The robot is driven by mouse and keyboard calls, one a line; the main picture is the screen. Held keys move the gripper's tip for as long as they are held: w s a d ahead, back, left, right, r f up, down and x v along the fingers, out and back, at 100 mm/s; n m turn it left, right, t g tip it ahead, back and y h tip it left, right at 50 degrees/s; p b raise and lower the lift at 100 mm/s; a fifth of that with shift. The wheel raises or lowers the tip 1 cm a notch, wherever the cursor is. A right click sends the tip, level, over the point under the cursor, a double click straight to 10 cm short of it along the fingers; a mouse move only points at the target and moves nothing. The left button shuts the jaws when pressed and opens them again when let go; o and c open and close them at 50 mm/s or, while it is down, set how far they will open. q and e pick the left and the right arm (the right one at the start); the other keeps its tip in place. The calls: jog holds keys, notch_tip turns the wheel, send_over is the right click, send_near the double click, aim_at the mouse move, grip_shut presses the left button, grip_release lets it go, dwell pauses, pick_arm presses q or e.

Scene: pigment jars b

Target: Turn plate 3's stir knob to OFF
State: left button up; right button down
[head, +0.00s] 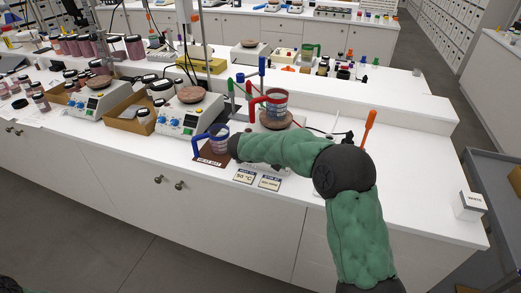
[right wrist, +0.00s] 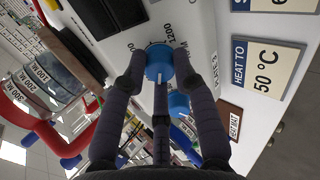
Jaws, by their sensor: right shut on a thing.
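My right gripper (right wrist: 158,70) is shut on a blue knob (right wrist: 160,60) on the white front panel of a hot plate. Dial marks and a "1200" show beside this knob, and a pale line shows on it. A second blue part (right wrist: 179,104), apparently another knob, shows partly behind a finger. In the head view my right arm reaches across the plate's front, and the right gripper (head: 235,146) is mostly hidden there. A red-handled beaker (head: 275,103) stands on this plate's round top (head: 277,120). My left gripper is not in view.
A blue-handled beaker (head: 217,137) stands on a brown heat mat (head: 210,157) left of the gripper. A "50 °C" card (head: 245,176) and another card (head: 269,183) lie in front. Two other hot plates (head: 178,123) (head: 90,104) stand to the left. The counter's right part is mostly clear.

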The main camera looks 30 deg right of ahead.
jog(key=n+p, duration=0.1)
jog(key=n, duration=0.1)
jog(key=n+p, duration=0.2)
jog(key=n, duration=0.1)
jog(key=shift+s+f+n+p, duration=0.15)
jog(key=shift+s+n+p, duration=0.05)
jog(key=shift+n+p, duration=0.1)
jog(key=n+p, duration=0.3)
jog(key=n, duration=0.2)
jog(key=shift+n+p, duration=0.3)
jog(key=shift+p, duration=0.05)
jog(key=shift+w, duration=0.1)
jog(key=c, duration=1)
grip_release()
jog(key=shift+d, duration=0.1)
